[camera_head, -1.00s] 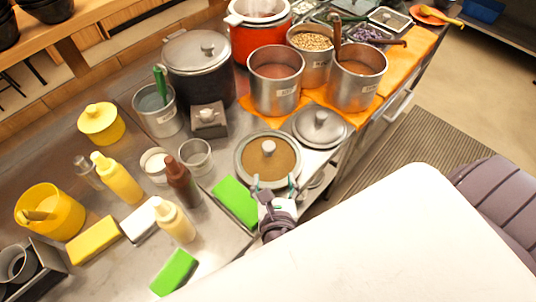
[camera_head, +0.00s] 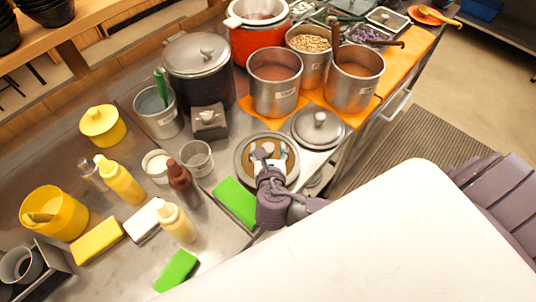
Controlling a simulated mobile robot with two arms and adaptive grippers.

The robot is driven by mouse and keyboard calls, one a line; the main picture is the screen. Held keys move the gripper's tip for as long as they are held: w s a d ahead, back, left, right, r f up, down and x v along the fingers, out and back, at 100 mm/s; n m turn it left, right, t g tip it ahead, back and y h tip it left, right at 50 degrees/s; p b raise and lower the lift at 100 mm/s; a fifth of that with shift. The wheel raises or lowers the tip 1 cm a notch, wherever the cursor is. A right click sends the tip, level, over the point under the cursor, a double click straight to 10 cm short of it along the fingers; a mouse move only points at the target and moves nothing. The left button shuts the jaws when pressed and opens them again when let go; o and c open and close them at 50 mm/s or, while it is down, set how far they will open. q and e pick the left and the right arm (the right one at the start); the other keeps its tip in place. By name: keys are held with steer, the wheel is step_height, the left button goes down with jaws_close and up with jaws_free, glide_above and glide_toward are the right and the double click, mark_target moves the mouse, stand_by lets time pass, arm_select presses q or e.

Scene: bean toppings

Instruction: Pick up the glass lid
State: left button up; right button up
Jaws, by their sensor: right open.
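The glass lid (camera_head: 241,172) is round with a metal rim and a light knob. It lies flat on the counter edge area, and brown shows through its glass. My right gripper (camera_head: 268,157) is over the lid, with its fingers open and spread around the knob area. I cannot tell whether the fingers touch the knob. The gripper and wrist hide the front part of the lid. My left gripper is not in view.
A grey metal lid (camera_head: 318,126) lies just right of the glass lid. Metal pots (camera_head: 274,95) stand behind on an orange cloth. A green sponge (camera_head: 236,203) lies close at front left. A brown bottle (camera_head: 183,184) and a metal cup (camera_head: 196,160) stand left.

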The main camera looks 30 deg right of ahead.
jaws_close()
stand_by(0.3)
steer(key=shift+r, duration=0.2)
